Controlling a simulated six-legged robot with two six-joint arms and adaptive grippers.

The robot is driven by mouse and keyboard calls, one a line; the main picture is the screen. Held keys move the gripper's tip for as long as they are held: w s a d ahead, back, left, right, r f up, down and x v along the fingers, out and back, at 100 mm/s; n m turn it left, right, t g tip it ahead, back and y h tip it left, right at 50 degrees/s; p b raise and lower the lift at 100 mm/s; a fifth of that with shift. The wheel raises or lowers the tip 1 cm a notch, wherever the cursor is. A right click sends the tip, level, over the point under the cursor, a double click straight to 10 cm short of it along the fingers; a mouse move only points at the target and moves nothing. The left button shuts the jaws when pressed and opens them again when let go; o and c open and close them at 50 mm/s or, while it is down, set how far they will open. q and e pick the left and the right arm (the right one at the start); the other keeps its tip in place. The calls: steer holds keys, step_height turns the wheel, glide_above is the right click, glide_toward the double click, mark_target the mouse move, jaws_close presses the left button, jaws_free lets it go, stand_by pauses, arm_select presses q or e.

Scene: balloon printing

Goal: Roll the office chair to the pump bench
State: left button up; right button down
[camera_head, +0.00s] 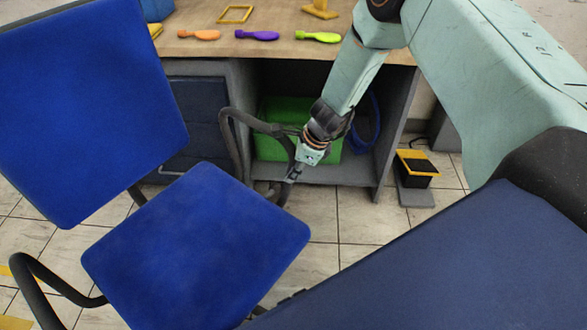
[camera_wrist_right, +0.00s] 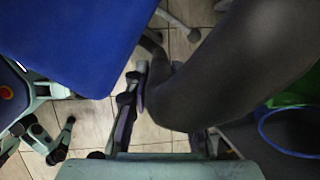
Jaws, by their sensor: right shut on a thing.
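The office chair has a blue backrest (camera_head: 85,105), a blue seat (camera_head: 195,245) and dark looped armrests. It stands at the left in the head view, in front of a bench with a wooden top (camera_head: 275,47). My right gripper (camera_head: 288,177) is shut on the chair's far armrest (camera_head: 232,135), at its lower right part. In the right wrist view the dark armrest (camera_wrist_right: 235,75) passes large and close between the fingers, and the blue seat (camera_wrist_right: 85,35) is at the upper left. My left gripper is in neither view.
Below are drawers (camera_head: 195,120), a green bin (camera_head: 270,148) and a blue hoop-like rim (camera_head: 372,122). A black-and-yellow object (camera_head: 417,168) stands right of the bench. Tiled floor (camera_head: 320,262) shows between.

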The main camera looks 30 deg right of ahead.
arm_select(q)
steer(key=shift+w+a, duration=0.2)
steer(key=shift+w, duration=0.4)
arm_select(e)
steer(key=shift+w+d+r, duration=0.1)
steer(key=shift+w+d, duration=0.1)
steer(key=shift+w, duration=0.65)
steer(key=c, duration=1.5)
jaws_free()
steer(key=o, duration=0.4)
steer(key=shift+s, duration=0.15)
steer(key=shift+o, duration=0.2)
steer(key=shift+s, duration=0.1)
steer(key=shift+a, duration=0.1)
steer(key=v, duration=1.2)
